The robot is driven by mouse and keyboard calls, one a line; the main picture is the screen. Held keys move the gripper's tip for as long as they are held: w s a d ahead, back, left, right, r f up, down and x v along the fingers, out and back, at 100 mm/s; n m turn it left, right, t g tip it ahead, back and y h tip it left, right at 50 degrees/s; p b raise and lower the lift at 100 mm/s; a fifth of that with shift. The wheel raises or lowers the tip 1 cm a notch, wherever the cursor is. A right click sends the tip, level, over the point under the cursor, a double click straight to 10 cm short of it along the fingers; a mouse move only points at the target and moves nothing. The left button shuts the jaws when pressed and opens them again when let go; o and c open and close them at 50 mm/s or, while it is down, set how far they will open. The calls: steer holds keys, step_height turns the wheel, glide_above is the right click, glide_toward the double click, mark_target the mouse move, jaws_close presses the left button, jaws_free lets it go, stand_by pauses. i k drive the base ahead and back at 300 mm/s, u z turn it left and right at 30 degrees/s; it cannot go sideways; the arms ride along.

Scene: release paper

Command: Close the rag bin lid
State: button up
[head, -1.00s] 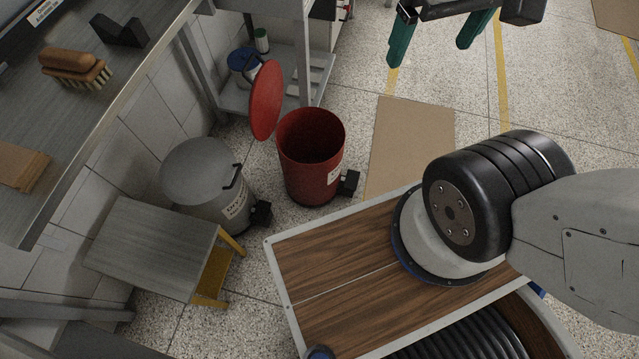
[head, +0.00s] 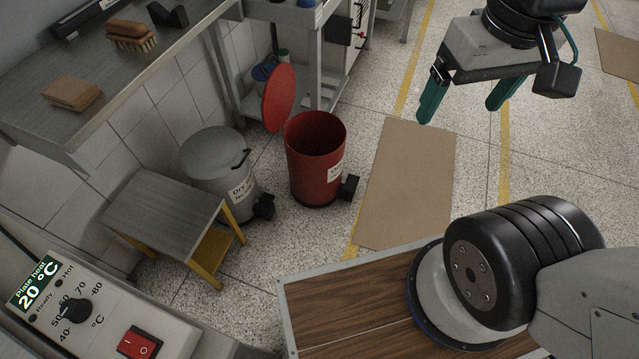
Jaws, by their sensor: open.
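The red rag bin (head: 312,168) stands on the speckled floor, a label on its front and a black pedal at its lower right. Its round red lid (head: 279,98) is tipped up nearly vertical at the bin's back left, and the dark mouth shows. A grey bin (head: 214,165) with its lid down stands to the left, also labelled. My gripper (head: 464,108) is at the upper right, its two green fingers wide apart and empty. It is well to the right of the red bin and lid, touching neither.
A small step stool (head: 165,212) stands before the grey bin. A metal bench (head: 110,95) with brushes runs along the left wall, and a shelf frame (head: 325,65) rises behind the lid. A cardboard sheet (head: 408,180) lies on open floor right of the red bin.

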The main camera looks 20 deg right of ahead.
mark_target(278, 93)
steer(key=u, duration=0.2)
steer(key=i, duration=1.05)
steer(key=u, duration=0.15)
steer(key=k, duration=0.45)
steer(key=z, duration=1.05)
steer(key=i, duration=0.6)
steer(key=u, duration=1.3)
